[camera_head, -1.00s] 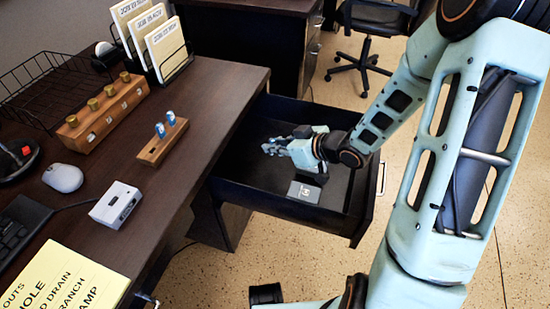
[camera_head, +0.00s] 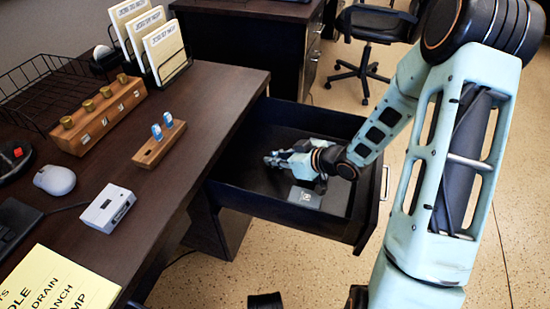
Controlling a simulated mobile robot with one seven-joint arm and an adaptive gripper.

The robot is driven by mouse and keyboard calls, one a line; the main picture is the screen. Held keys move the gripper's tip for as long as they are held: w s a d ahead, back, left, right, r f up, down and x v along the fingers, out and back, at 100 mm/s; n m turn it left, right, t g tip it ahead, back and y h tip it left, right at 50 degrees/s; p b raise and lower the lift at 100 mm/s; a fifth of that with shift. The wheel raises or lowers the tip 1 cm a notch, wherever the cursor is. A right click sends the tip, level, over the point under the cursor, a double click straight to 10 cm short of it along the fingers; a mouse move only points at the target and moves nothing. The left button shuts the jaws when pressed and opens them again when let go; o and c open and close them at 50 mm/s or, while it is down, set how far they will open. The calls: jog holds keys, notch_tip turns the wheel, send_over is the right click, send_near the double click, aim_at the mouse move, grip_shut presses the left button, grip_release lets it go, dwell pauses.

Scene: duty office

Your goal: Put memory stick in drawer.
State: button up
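The drawer (camera_head: 346,222) is pulled out from the right side of the dark desk. My gripper (camera_head: 270,159) reaches into it, its fingers pointing left above the drawer floor. The fingers are small and dark here, and I cannot tell whether they are open or shut or hold anything. A small grey box with a pale label (camera_head: 305,196) lies in the drawer just below my gripper. Two blue-and-white sticks (camera_head: 156,131) stand upright in a wooden block (camera_head: 150,153) on the desk, apart from my gripper; they look like memory sticks.
A wooden block with several brass-topped pegs (camera_head: 98,118), a wire basket (camera_head: 40,85) and a card rack (camera_head: 158,50) stand at the back of the desk. A grey-white box (camera_head: 107,208) and a mouse (camera_head: 55,179) lie nearer. A chair (camera_head: 375,25) stands beyond the drawer.

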jog(key=o, duration=0.3)
jog(key=shift+r, duration=0.2)
jog(key=p+v, duration=0.3)
jog(key=v, duration=0.3)
jog(key=shift+d+r, duration=0.1)
jog(key=shift+r, duration=0.15)
jog(key=shift+s+d+r+p, duration=0.25)
jog(key=shift+s+d+p, duration=0.1)
jog(key=shift+s, duration=0.1)
jog(key=shift+s, duration=0.1)
